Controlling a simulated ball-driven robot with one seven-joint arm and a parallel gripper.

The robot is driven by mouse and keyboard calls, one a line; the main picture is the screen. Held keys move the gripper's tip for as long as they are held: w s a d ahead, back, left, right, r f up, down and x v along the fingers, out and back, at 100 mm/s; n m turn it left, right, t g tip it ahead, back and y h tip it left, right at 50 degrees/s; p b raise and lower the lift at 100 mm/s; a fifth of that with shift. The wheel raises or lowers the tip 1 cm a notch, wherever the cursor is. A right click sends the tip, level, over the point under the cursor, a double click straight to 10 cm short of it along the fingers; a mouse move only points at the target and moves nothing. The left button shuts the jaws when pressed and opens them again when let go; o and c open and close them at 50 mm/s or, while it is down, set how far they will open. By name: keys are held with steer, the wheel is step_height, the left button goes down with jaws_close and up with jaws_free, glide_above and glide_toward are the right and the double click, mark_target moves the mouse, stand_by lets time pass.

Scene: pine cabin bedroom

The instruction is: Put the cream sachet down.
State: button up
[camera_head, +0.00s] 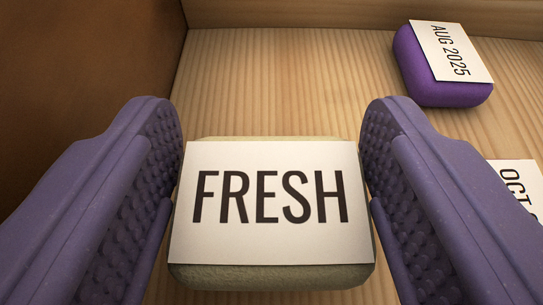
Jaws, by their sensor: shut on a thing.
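The cream sachet (270,276) is a rounded, pale block with a white label reading "FRESH" on its top. It sits between the two purple, studded fingers of my gripper (272,205), which is shut on it from the left and right sides. The sachet is level and its label faces up. Wood surface shows beyond it; its underside is hidden, so I cannot tell whether it touches the wood.
A purple sachet (444,92) labelled "AUG 2025" lies at the upper right. A white label (517,178) starting "OCT" shows at the right edge, partly hidden by my finger. A dark brown wall (80,70) stands at left, a wooden wall (350,14) at the back. Bare wood (290,85) lies between.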

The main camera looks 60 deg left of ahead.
steer(key=shift+s+a+f, duration=0.1)
steer(key=shift+f, duration=0.2)
steer(key=o, duration=1)
steer(key=shift+s+f, duration=0.1)
steer(key=shift+o, duration=0.2)
steer(key=shift+r, duration=0.4)
steer(key=p+v, duration=0.5)
steer(key=v, duration=0.7)
steer(key=shift+r, duration=0.3)
steer(key=shift+r, duration=0.1)
